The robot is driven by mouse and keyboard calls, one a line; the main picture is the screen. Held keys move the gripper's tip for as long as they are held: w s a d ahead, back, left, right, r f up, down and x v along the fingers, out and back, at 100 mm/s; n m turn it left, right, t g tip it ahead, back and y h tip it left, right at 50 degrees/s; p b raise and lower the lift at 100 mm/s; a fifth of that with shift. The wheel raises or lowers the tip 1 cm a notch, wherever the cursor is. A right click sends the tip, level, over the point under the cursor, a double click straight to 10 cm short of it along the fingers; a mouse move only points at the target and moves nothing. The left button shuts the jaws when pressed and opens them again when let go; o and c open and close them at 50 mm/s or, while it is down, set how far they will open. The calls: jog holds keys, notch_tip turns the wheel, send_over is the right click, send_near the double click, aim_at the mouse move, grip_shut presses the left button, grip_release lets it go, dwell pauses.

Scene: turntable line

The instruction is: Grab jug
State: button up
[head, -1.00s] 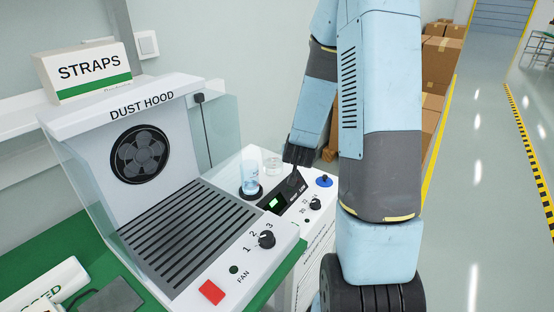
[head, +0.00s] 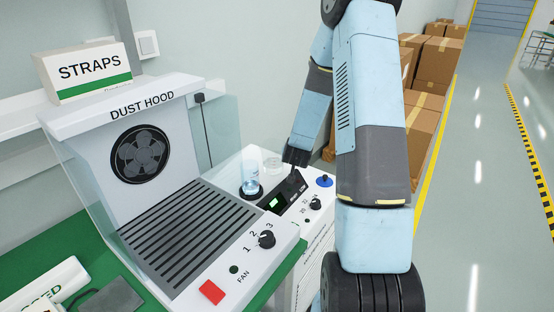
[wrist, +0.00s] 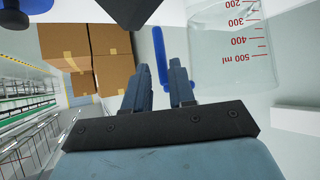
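The jug (wrist: 225,45) is a clear vessel with red ml marks, at the upper right of the wrist view. It appears upside down there, as the camera is turned over. Its blue upright handle (wrist: 159,58) shows just beyond my gripper (wrist: 160,78). The two fingers are apart, with a gap between them and nothing clearly held. In the head view my gripper (head: 294,157) is low over the far side of the white unit. Two clear vessels stand left of it, one on a black pad (head: 251,174) and one behind (head: 272,161); I cannot tell which is the jug.
A dust hood (head: 142,150) fills the left, with a clear side panel (head: 216,135) near the vessels. Cardboard boxes (head: 430,65) stand behind my arm.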

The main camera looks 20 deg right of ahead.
jog(key=shift+x, duration=1.85)
jog(key=shift+a+f, duration=0.15)
jog(key=shift+c, duration=0.4)
grip_shut()
